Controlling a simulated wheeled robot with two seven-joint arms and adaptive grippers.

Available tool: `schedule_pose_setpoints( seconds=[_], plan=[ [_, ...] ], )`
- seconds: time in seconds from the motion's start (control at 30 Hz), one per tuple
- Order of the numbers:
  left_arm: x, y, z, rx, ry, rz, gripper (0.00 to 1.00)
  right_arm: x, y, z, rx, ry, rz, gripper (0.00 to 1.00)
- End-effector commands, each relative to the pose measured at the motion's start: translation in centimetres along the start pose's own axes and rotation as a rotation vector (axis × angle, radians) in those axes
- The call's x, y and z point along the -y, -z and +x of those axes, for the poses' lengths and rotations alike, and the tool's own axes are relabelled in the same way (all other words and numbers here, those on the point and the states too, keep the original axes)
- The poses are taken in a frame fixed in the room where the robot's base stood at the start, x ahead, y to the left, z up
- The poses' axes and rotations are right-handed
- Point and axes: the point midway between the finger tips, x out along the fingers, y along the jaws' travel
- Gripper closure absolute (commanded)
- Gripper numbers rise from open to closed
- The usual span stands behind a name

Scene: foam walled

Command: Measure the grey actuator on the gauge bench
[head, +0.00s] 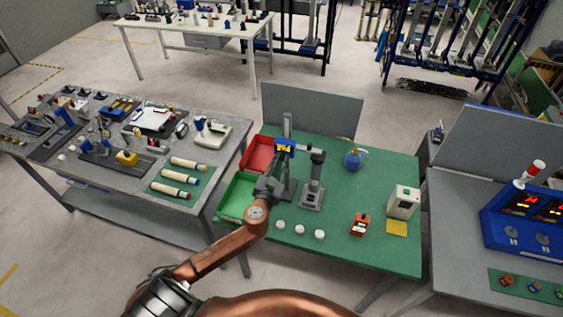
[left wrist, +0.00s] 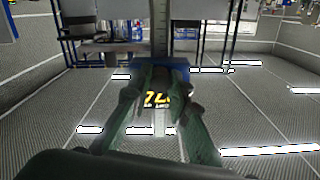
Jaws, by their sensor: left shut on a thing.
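My left gripper (head: 277,170) is over the green gauge bench. It is shut at the blue slider with yellow digits (head: 285,147) of a height gauge. In the left wrist view the fingers (left wrist: 160,95) close in front of this blue slider (left wrist: 179,71), and a graduated column (left wrist: 160,35) rises behind it. The fingers hide part of the slider. Just right of the gauge, a grey upright piece with a dark top (head: 314,178) stands on a grey base; I cannot tell for sure whether it is the grey actuator. My right gripper is out of view.
A red bin (head: 258,153) and a green bin (head: 237,194) sit at the bench's left edge. White round pieces (head: 300,229), an orange device (head: 360,224), a white box (head: 403,201) and a blue bottle (head: 355,158) stand on it. A grey panel (head: 330,112) rises behind.

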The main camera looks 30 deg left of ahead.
Motion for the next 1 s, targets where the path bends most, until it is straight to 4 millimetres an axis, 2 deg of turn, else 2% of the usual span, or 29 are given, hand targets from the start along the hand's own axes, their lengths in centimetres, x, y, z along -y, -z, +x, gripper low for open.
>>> schedule_pose_setpoints(
  seconds=[0.13,0.17,0.4,0.77,0.87,1.0],
  plan=[
    [0.0,0.0,0.0,0.001,0.000,0.000,1.00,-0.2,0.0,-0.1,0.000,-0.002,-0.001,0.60],
    [0.0,0.0,0.0,0.001,0.000,0.000,0.82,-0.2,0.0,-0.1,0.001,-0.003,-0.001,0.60],
    [0.0,0.0,0.0,0.001,0.000,0.000,0.66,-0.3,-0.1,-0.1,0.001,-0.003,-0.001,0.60],
    [0.0,-0.1,-0.6,0.002,-0.001,0.000,0.66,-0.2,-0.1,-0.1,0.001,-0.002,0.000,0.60],
    [-0.1,-0.1,-1.9,0.003,-0.001,-0.001,0.66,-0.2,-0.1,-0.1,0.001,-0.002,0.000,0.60],
    [0.0,-0.2,-4.7,0.005,-0.001,-0.002,0.66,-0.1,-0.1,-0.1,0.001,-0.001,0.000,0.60]
  ],
)
